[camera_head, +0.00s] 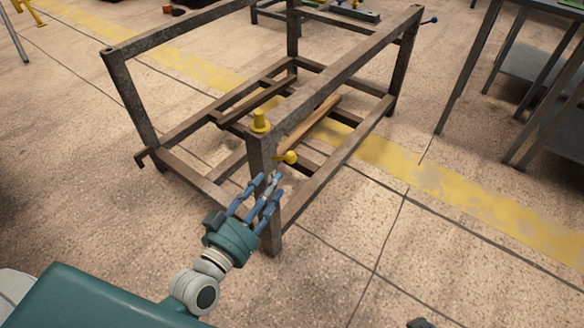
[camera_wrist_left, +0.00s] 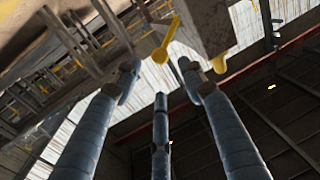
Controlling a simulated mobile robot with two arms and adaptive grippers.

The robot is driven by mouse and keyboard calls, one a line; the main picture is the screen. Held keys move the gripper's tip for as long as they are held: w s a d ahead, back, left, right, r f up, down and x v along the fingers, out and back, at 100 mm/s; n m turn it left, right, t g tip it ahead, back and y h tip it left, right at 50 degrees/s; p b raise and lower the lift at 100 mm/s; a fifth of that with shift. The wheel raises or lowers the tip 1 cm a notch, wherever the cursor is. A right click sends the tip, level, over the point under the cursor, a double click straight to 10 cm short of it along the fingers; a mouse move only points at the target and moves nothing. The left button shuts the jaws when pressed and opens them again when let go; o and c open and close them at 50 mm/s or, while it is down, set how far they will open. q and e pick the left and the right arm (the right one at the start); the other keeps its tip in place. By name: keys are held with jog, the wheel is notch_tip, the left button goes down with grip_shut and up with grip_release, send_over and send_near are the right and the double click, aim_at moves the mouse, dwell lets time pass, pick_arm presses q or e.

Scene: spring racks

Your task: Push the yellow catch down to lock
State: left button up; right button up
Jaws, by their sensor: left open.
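The yellow catch (camera_head: 290,157) is a short lever with a ball end. It sticks out from the near corner post of the brown metal rack (camera_head: 262,155), below a yellow cap (camera_head: 260,122). In the left wrist view the catch (camera_wrist_left: 161,55) shows ahead of the fingers, between the fingertips in the picture. My left gripper (camera_head: 268,184) is open and empty. Its fingers point up at the post, just below and left of the catch ball. I cannot tell whether a finger touches the post or the catch. My right gripper is not clearly seen.
The rack's open frame has a wooden bar (camera_head: 308,124) lying low inside. A grey metal table (camera_head: 545,70) stands at the right. The floor right of the near post is clear.

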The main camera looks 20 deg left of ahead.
aim_at(287, 160)
pick_arm(q)
jog(key=w, duration=0.3)
jog(key=w+d, duration=0.1)
jog(key=w, duration=0.5)
jog(key=shift+w+d+b, duration=0.15)
jog(key=shift+d+b, duration=0.15)
jog(key=shift+b, duration=0.1)
jog(key=shift+w+d, duration=0.15)
jog(key=shift+w, duration=0.45)
pick_arm(e)
jog(key=shift+v, duration=2.1)
jog(key=shift+w, duration=0.1)
pick_arm(q)
grip_shut()
